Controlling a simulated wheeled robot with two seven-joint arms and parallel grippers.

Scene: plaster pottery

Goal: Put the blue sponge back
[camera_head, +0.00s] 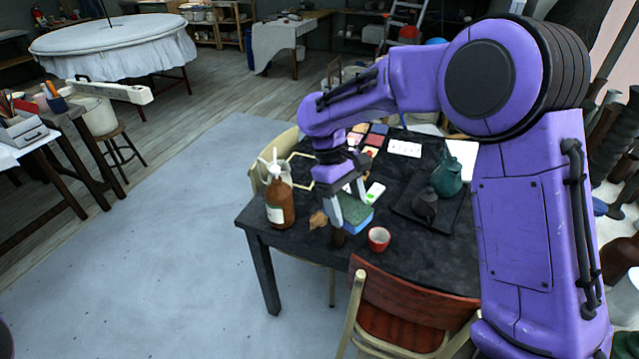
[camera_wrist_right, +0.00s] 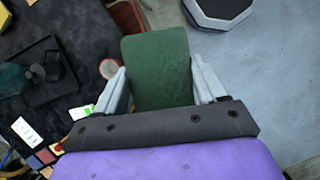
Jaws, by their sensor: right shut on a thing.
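The blue sponge (camera_head: 357,224), with a green top layer, is between the fingers of my right gripper (camera_head: 350,205) near the table's front left part. In the right wrist view the sponge's green face (camera_wrist_right: 157,65) fills the space between the two grey fingers, and my right gripper (camera_wrist_right: 160,88) is shut on it. The sponge's blue side does not show in that view. I cannot tell exactly how far it is above the dark table (camera_head: 290,240). My left gripper is not in view.
A brown pump bottle (camera_head: 279,205) stands left of the sponge, and a red cup (camera_head: 379,239) stands close on its right. A teal teapot (camera_head: 447,178) is farther right, by a dark tray (camera_head: 408,207). A red-brown chair (camera_head: 405,310) stands at the table's front.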

